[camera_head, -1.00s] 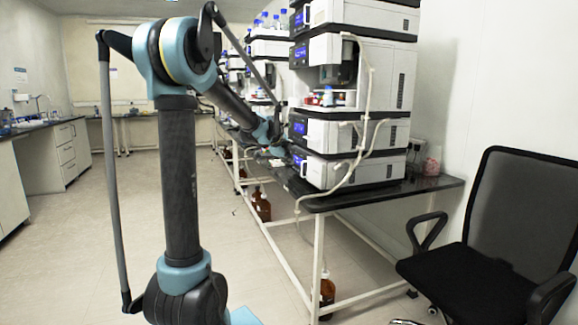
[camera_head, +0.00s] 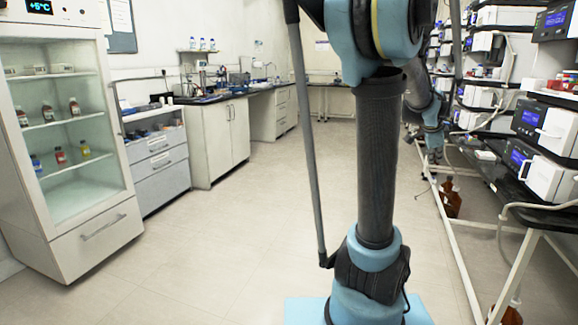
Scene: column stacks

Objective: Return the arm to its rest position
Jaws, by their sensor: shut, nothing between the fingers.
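My arm stands in the right half of the head view, its dark upright link and blue joints close to the camera. Its forearm reaches away behind the upright link, toward the aisle edge of the instrument bench. My gripper (camera_head: 436,156) is small and dark at the far end, below the blue wrist joint. It is shut and empty, beside the bench edge. The upper arm joint is cut off by the top of the picture.
A dark-topped bench (camera_head: 553,216) with stacked white instruments (camera_head: 552,176) runs along the right, brown bottles (camera_head: 449,198) beneath. A glass-door fridge (camera_head: 90,215) and drawer cabinet (camera_head: 158,165) stand left. Open floor (camera_head: 250,230) lies between them.

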